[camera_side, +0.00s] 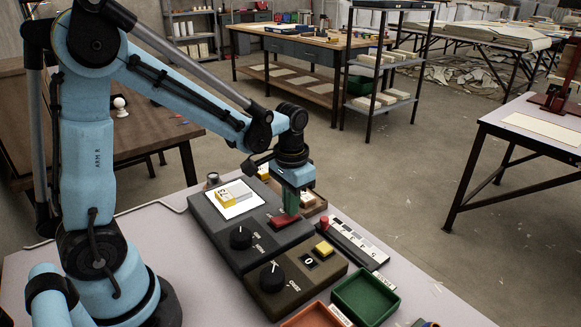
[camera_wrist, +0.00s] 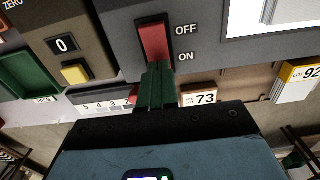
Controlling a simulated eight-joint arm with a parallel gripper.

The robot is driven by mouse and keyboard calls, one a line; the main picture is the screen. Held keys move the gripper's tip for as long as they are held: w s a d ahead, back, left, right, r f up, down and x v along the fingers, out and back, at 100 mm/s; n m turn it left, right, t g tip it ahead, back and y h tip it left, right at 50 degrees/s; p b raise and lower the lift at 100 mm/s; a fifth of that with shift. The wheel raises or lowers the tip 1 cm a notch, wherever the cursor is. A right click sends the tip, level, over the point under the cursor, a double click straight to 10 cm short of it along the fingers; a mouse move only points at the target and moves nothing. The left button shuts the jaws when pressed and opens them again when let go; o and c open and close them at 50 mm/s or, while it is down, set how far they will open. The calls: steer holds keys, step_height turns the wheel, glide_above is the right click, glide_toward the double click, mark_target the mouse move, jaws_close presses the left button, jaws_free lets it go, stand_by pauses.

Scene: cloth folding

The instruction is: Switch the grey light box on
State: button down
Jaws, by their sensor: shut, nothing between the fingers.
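The grey light box (camera_side: 213,221) sits on the bench in the side view. Its top has a white panel (camera_side: 236,209), a black knob (camera_side: 241,238) and a red rocker switch (camera_side: 284,222). My gripper (camera_side: 291,208) is shut and empty, pointing down over the switch. In the wrist view its green fingertips (camera_wrist: 157,72) overlap the switch's ON end; I cannot tell whether they touch it. They hide part of that end.
A darker box (camera_side: 300,278) with a knob, a 0 counter and a yellow button (camera_side: 323,249) adjoins the light box. A yellow-and-white block (camera_side: 235,192) lies on the panel. A ruler-like strip (camera_side: 352,243), a green tray (camera_side: 366,298) and an orange tray (camera_side: 309,317) are to the right.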

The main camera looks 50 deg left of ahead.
step_height(320, 180, up, 7)
steer(key=shift+f, duration=0.2)
stand_by(0.6)
steer(key=shift+s+r, duration=0.1)
step_height(320, 180, up, 2)
steer(key=t, duration=0.4)
glide_above(279, 233)
steer(key=shift+s+d+t, duration=0.2)
steer(key=shift+s+t, duration=0.3)
steer(key=shift+t, duration=0.3)
steer(key=shift+s+d+t, duration=0.2)
steer(key=shift+s+t, duration=0.3)
steer(key=shift+t, duration=0.3)
steer(key=c, duration=1.8)
jaws_free()
